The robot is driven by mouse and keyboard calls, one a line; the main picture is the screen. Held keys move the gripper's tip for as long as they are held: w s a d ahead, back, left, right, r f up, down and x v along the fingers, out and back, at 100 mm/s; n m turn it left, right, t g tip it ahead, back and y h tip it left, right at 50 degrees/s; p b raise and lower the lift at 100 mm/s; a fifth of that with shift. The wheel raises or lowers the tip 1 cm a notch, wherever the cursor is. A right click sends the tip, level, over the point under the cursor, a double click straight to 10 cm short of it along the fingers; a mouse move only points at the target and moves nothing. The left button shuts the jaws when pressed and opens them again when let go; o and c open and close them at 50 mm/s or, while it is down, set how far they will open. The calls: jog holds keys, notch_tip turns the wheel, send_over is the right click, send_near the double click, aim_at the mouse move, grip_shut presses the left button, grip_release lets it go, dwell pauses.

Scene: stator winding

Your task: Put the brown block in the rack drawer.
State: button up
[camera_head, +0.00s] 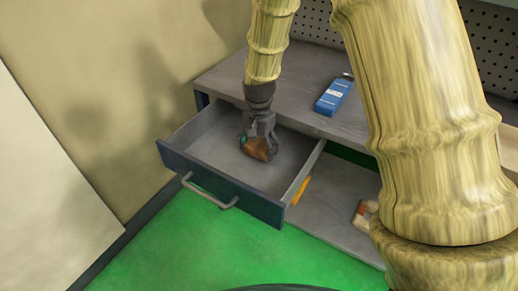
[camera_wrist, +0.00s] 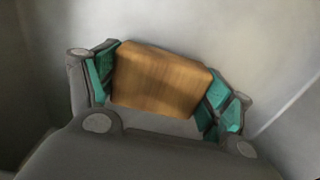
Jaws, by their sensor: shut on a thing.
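The brown block (camera_head: 256,149) is held in my gripper (camera_head: 259,146), over the interior of the open rack drawer (camera_head: 221,193) in the head view. In the wrist view, the wood-grained block (camera_wrist: 160,79) sits between the green-padded fingers of my gripper (camera_wrist: 159,85), with a pad against each end. The drawer is pulled out, with a dark blue front and a grey handle. The block is inside the drawer's outline; I cannot tell whether it touches the drawer floor. No other object shows in the drawer.
A blue box (camera_head: 334,96) lies on the grey rack top (camera_head: 300,85). Right of the drawer, a shelf (camera_head: 330,213) holds an orange item (camera_head: 301,190) and a beige-and-red item (camera_head: 364,214). A beige wall (camera_head: 140,90) stands at the left; green floor (camera_head: 180,250) is clear in front.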

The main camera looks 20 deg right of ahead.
aim_at(259, 145)
jog(key=shift+f, duration=0.5)
jog(key=o, duration=1.1)
jog(key=shift+f, duration=0.1)
notch_tip(259, 145, up, 12)
